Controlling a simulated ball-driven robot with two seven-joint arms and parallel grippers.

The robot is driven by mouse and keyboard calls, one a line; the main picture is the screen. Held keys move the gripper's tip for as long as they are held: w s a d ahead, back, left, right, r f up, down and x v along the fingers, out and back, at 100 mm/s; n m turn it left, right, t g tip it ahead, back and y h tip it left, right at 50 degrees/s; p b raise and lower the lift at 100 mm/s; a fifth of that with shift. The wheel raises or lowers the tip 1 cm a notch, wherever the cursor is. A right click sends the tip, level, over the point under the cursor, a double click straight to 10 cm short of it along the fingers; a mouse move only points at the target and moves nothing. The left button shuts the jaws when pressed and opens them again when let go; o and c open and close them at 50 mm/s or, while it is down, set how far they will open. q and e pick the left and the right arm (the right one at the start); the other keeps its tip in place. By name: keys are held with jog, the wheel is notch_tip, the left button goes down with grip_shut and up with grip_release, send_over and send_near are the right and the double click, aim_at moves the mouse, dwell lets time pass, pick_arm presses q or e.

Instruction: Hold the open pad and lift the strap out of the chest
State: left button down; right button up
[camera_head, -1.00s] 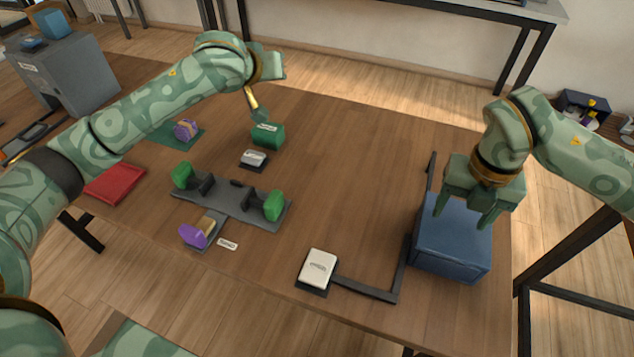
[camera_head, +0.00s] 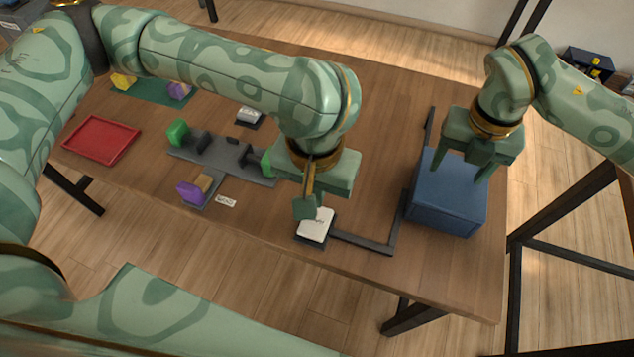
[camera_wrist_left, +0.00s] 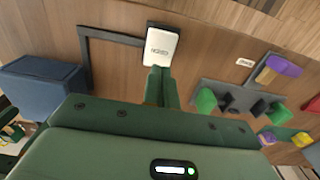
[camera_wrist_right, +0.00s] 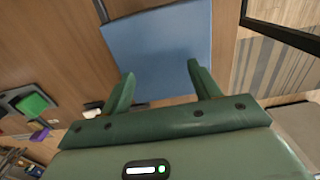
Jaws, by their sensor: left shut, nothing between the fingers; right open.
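The open pad is a small white block (camera_head: 318,224) on a dark base at the table's front, its print too small to read. My left gripper (camera_head: 306,208) is shut and empty, fingertips at the pad's edge; contact cannot be told. The pad also shows beyond the fingertips in the left wrist view (camera_wrist_left: 161,47). The blue chest (camera_head: 445,205) stands at the table's right, its top looking closed. No strap shows. My right gripper (camera_head: 461,172) is open above the chest, fingers apart and empty; the chest's top (camera_wrist_right: 158,50) lies beyond them in the right wrist view.
A dark bent bar (camera_head: 365,243) runs from the pad to the chest. A grey fixture (camera_head: 225,160) with green blocks stands left of my left gripper. A purple block (camera_head: 190,192) and a red tray (camera_head: 101,140) are farther left. The table's front edge is close to the pad.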

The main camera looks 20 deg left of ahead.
pick_arm(q)
jog(key=shift+f, duration=2.9)
jog(key=shift+f, duration=0.1)
jog(key=shift+f, duration=1)
pick_arm(e)
jog(key=shift+f, duration=3.9)
jog(key=c, duration=1)
